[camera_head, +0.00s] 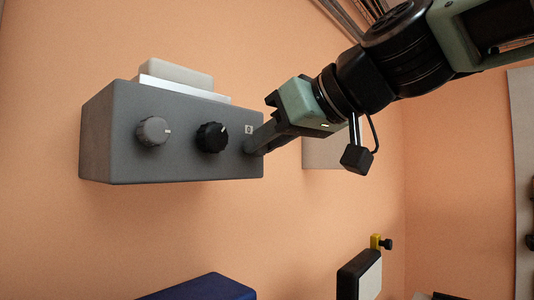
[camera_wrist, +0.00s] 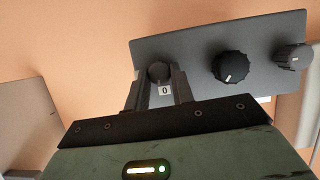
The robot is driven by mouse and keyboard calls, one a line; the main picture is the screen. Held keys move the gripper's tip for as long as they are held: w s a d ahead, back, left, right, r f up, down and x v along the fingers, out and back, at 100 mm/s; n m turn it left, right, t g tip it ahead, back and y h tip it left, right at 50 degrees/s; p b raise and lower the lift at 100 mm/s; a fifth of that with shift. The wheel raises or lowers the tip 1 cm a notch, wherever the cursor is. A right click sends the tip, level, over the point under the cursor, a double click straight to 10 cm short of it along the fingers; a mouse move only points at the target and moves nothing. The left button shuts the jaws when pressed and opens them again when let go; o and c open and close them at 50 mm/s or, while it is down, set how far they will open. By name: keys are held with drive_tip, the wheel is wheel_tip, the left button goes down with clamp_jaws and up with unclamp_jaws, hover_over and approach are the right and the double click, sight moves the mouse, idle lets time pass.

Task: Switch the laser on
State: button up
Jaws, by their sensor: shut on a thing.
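A dark grey control box (camera_head: 100,135) is fixed on the orange wall; its front panel also shows in the wrist view (camera_wrist: 200,50). It bears a grey knob (camera_head: 152,131) at the left and a black knob (camera_head: 211,137) in the middle. A small dark round knob (camera_wrist: 158,72) sits at the right end of the panel in the head view, beside a small label marked 0 (camera_wrist: 164,90). My gripper (camera_head: 254,144) reaches this knob from the right. In the wrist view, its fingers (camera_wrist: 158,80) are shut around the small knob. The fingers hide this knob in the head view.
A pale panel (camera_head: 322,152) is on the wall behind my gripper. Below are a blue object (camera_head: 205,288), a black-framed white block (camera_head: 360,275) and a yellow piece with a black knob (camera_head: 377,242). The space before the box is clear.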

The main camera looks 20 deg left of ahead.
drive_tip(key=m+g+b, duration=0.1)
drive_tip(key=b, duration=0.1)
drive_tip(key=m+y+b, duration=0.1)
drive_tip(key=m, duration=0.1)
drive_tip(key=shift+w+d+f+g+b, duration=0.2)
drive_tip(key=shift+w+g+b, duration=0.1)
drive_tip(key=shift+g+b, duration=0.1)
drive_tip(key=m+g+y+b, duration=0.1)
drive_tip(key=m+b, duration=0.1)
drive_tip(key=shift+w+f+m+b, duration=0.1)
drive_tip(key=shift+m+b, duration=0.2)
drive_tip(key=shift+m, duration=0.1)
drive_tip(key=m+g+y+b, duration=0.1)
drive_tip(key=m+b, duration=0.2)
drive_tip(key=shift+w+f+g, duration=0.1)
drive_tip(key=shift+g, duration=0.2)
drive_tip(key=shift+m+g+y+b, duration=0.3)
drive_tip(key=shift+m+y+b, duration=0.6)
drive_tip(key=shift+m, duration=0.4)
drive_tip(key=o, duration=1)
drive_tip(key=shift+d, duration=0.15)
